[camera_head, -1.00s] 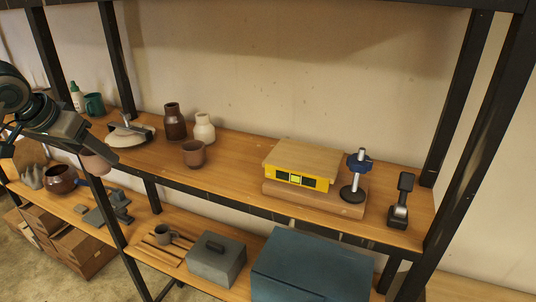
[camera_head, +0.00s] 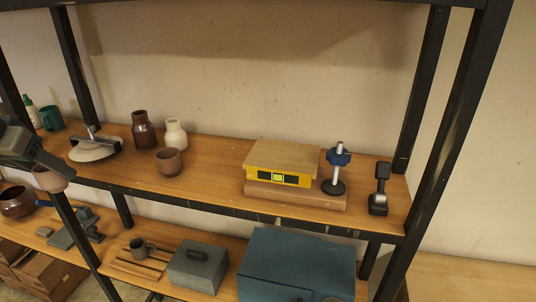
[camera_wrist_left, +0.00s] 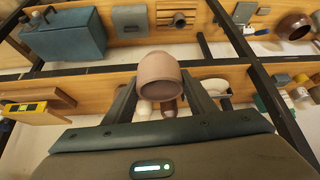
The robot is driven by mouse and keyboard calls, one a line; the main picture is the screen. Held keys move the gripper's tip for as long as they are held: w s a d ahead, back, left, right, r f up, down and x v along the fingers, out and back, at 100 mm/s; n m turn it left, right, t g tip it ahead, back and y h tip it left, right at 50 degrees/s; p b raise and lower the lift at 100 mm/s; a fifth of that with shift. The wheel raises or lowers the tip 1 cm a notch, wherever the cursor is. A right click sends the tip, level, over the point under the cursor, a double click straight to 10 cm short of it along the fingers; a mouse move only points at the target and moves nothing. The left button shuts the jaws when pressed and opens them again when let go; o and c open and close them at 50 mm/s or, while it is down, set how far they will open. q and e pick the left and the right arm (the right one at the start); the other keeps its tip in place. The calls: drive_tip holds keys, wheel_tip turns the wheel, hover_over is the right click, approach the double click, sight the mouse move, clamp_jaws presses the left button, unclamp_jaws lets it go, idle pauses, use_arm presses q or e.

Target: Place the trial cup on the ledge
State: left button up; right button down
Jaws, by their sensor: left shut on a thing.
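A plain pinkish-brown cup (camera_head: 50,179) is held by my left gripper (camera_head: 53,167) at the left edge of the head view, in front of the upper shelf's front edge. In the left wrist view the cup (camera_wrist_left: 162,78) sits between the two fingers of the left gripper (camera_wrist_left: 160,92), which are shut on it. I cannot tell which surface is the ledge. My right gripper is not in view.
On the upper shelf stand a dark brown bottle (camera_head: 143,130), a cream bottle (camera_head: 175,133), a pale dish (camera_head: 94,150), a yellow level (camera_head: 278,177) and a blue-knobbed stand (camera_head: 336,170). Black posts frame the rack. A teal box (camera_head: 297,265) is below.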

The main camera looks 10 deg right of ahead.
use_arm(q)
drive_tip(key=s+d+r+m+g+h, duration=0.1)
drive_tip(key=s+d+r+m, duration=0.1)
drive_tip(key=d, duration=1.2)
drive_tip(key=s+d+r+m+g+h, duration=0.1)
drive_tip(key=d+m, duration=0.4)
drive_tip(key=d, duration=0.9)
drive_tip(key=s+d+r+m+g+h, duration=0.1)
drive_tip(key=s+d+r+m+h, duration=0.1)
drive_tip(key=d, duration=1.2)
drive_tip(key=shift+s+d+r+m+g+h, duration=0.3)
drive_tip(key=shift+s+r+m, duration=0.4)
drive_tip(key=shift+s, duration=0.35)
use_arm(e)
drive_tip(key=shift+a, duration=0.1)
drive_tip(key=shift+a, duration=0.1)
